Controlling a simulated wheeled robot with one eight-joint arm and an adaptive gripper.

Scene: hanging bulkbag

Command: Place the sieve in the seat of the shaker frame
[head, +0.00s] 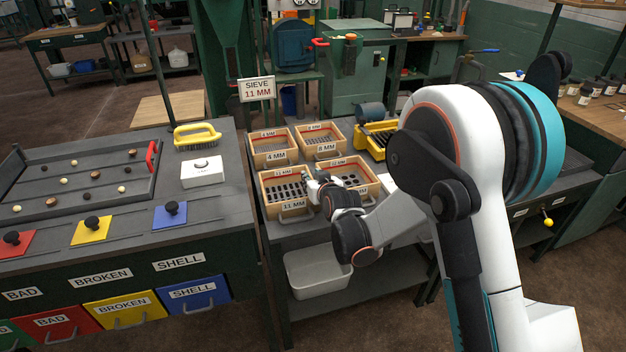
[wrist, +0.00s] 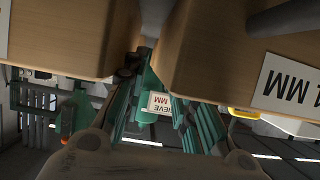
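The sieve marked 11 MM (head: 268,208) is a wooden box with a dark slotted bottom and a front handle. It sits at the front left of a group of similar sieves on the grey bench. My gripper (head: 318,182) is down at its right side, beside the front right sieve (head: 366,170). In the wrist view, upside down, the 11 MM sieve (wrist: 215,75) is at the upper right, with another wooden box (wrist: 70,35) at the left. My gripper (wrist: 155,95) appears open, its fingers apart; the right fingertip is partly hidden. I cannot clearly identify the shaker frame.
A sign reading SIEVE 11 MM (head: 257,89) stands behind the sieves. A yellow brush (head: 197,137) and sorting tray (head: 80,185) are on the left bench. A grey bin (head: 318,276) sits on the lower shelf.

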